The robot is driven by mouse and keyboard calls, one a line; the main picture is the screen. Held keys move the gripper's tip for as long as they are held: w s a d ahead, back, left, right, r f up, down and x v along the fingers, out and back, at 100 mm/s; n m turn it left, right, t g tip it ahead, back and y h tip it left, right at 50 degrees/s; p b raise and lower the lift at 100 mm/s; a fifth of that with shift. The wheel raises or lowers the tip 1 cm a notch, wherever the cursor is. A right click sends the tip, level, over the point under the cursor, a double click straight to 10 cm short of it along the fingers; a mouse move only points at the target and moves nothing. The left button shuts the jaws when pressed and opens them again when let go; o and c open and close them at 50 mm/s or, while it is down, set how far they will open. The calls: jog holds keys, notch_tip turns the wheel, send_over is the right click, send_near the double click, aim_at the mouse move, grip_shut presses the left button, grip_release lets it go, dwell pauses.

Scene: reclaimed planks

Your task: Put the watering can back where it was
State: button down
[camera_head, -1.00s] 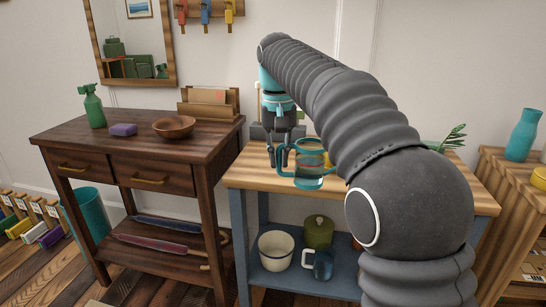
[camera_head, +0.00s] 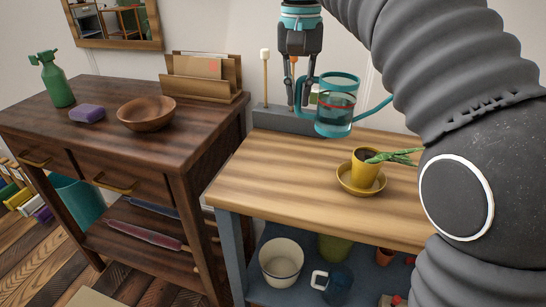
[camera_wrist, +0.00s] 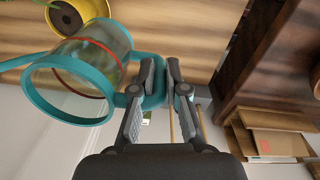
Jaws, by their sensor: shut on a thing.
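The watering can (camera_head: 336,112) is teal with a clear body, a red band and a long spout to the right. My gripper (camera_head: 299,82) is shut on its handle and holds it in the air above the back of the light wood bench (camera_head: 270,178). In the wrist view the watering can (camera_wrist: 82,68) hangs from its handle between the fingers of my gripper (camera_wrist: 166,85). Some liquid seems to show inside it. The bench top is bare at its left and middle.
A potted plant (camera_head: 366,167) on a yellow saucer stands on the bench, right of the can. A grey holder (camera_head: 275,118) with upright tools is at the back. The dark table (camera_head: 105,118) at left bears a bowl (camera_head: 147,113), purple block, spray bottle and letter rack (camera_head: 203,78).

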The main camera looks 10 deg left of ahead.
jog(key=shift+s+a+f+b, duration=0.3)
jog(key=shift+s+a+f, duration=0.25)
jog(key=shift+a+f, duration=1.3)
jog(key=shift+s+a+f+b, duration=0.25)
jog(key=shift+s+a+f, duration=0.35)
jog(key=shift+a+f, duration=1.2)
jog(key=shift+s+a+f+b, duration=0.3)
jog(key=shift+s+a+f, duration=0.25)
jog(key=shift+a+f, duration=1.3)
jog(key=c, duration=1.2)
grip_release()
jog(key=shift+f, duration=0.1)
notch_tip(320, 180, up, 12)
jog(key=p, duration=0.1)
jog(key=shift+p, duration=0.35)
jog(key=shift+s+a, duration=0.1)
jog(key=shift+s, duration=0.05)
